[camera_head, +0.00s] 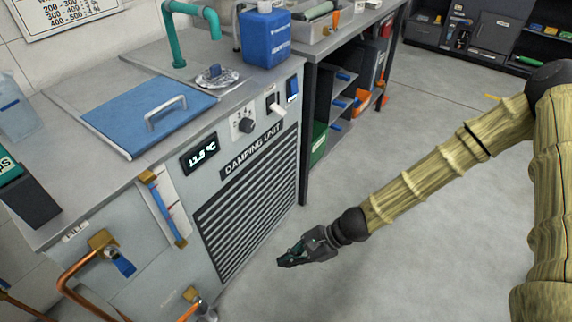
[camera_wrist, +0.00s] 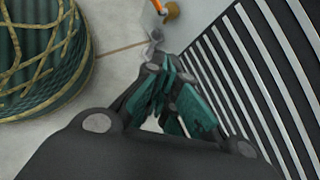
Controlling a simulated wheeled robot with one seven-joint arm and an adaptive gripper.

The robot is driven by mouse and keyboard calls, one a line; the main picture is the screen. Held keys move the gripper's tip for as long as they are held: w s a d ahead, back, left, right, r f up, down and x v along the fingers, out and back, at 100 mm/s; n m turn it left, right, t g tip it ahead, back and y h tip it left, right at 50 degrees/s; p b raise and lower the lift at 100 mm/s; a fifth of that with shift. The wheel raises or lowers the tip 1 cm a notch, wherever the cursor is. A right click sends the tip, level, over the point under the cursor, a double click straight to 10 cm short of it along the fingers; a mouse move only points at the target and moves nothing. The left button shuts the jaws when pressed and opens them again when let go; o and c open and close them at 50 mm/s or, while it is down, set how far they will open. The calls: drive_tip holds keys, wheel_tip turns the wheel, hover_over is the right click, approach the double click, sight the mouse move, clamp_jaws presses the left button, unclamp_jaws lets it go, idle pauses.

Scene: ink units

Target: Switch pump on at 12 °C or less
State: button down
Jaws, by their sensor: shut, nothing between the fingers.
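The damping unit (camera_head: 252,150) is a grey cabinet with a dark display (camera_head: 199,154) that reads 11.5 °C. Right of the display are a round knob (camera_head: 245,124), a white lever-like switch (camera_head: 276,104) and a blue rocker switch (camera_head: 292,90). I cannot read which one is labelled for the pump or tell its position. My gripper (camera_head: 287,261) is shut and empty, low in front of the right part of the louvred grille (camera_head: 247,205) and well below the switches. In the wrist view its teal fingers (camera_wrist: 177,92) are together, with the grille (camera_wrist: 262,80) to their right.
Copper pipes and a blue-handled valve (camera_head: 122,263) stick out at the lower left of the cabinet. A blue lid with a handle (camera_head: 150,112), a teal pipe (camera_head: 178,35) and a blue container (camera_head: 264,38) are on top. Open grey floor (camera_head: 440,190) lies to the right.

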drive_tip(key=w+a+r+m+t+y+b, duration=0.1)
drive_tip(key=w+r+m+t+y+b, duration=0.25)
drive_tip(key=w, duration=0.75)
drive_tip(key=m+t+y+b, duration=0.2)
drive_tip(key=m+t+b, duration=0.3)
drive_tip(key=m+t, duration=0.3)
approach(272, 126)
drive_tip(key=shift+n+t, duration=0.45)
drive_tip(key=shift+n, duration=0.1)
drive_tip(key=v, duration=0.4)
drive_tip(key=shift+s+a+f, duration=0.15)
drive_tip(key=shift+s+f, duration=0.05)
drive_tip(key=shift+a, duration=0.1)
drive_tip(key=b+x, duration=0.3)
drive_tip(key=x, duration=0.6)
drive_tip(key=shift+a+f, duration=0.1)
drive_tip(key=shift+a, duration=0.1)
drive_tip(key=shift+w+a, duration=0.15)
drive_tip(key=shift+w, duration=0.15)
drive_tip(key=shift+s+d+r+b, duration=0.2)
drive_tip(key=shift+r, duration=0.45)
drive_tip(key=shift+s+d+r+b, duration=0.15)
drive_tip(key=shift+d+r+b, duration=0.1)
drive_tip(key=shift+r, duration=0.4)
drive_tip(key=shift+s+d+r+b, duration=0.2)
drive_tip(key=shift+r, duration=0.45)
